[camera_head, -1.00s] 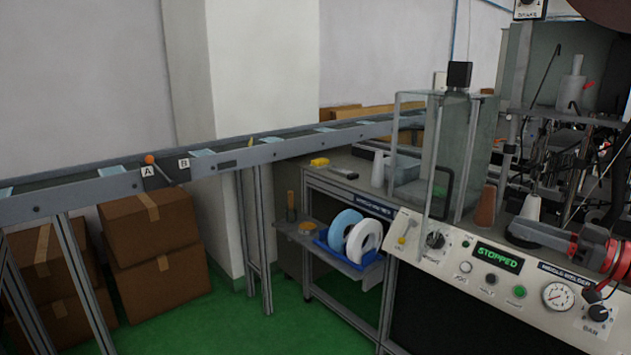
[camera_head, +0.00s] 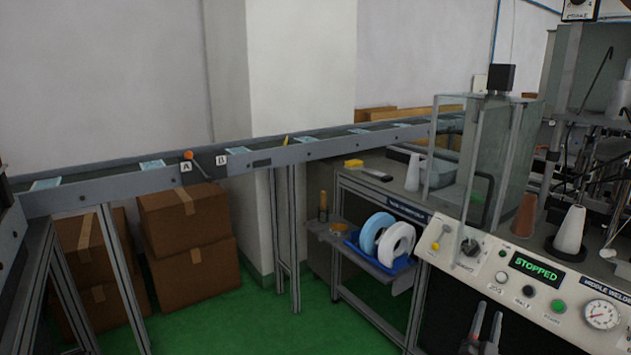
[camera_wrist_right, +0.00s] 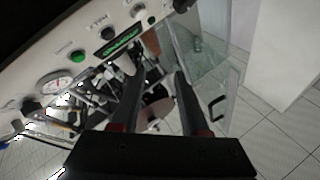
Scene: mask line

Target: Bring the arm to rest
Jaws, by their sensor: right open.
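My right gripper (camera_head: 487,312) shows at the bottom edge of the head view, in front of the dark lower front of the machine, below its control panel (camera_head: 545,277). Only its two dark fingers with a little red show there. In the right wrist view the fingers of my right gripper (camera_wrist_right: 155,75) stand apart with nothing between them. The machine's panel also shows in the wrist view (camera_wrist_right: 90,57), tilted, beyond the fingers. The rest of my right arm is out of the head view. My left gripper is not in view.
A conveyor (camera_head: 240,163) with several pale blue masks runs along the wall. A glass guard (camera_head: 488,160) stands on the machine. A side shelf holds a blue roll (camera_head: 373,231) and a white one. Cardboard boxes (camera_head: 185,217) stand under the conveyor. Green floor (camera_head: 240,320) is clear.

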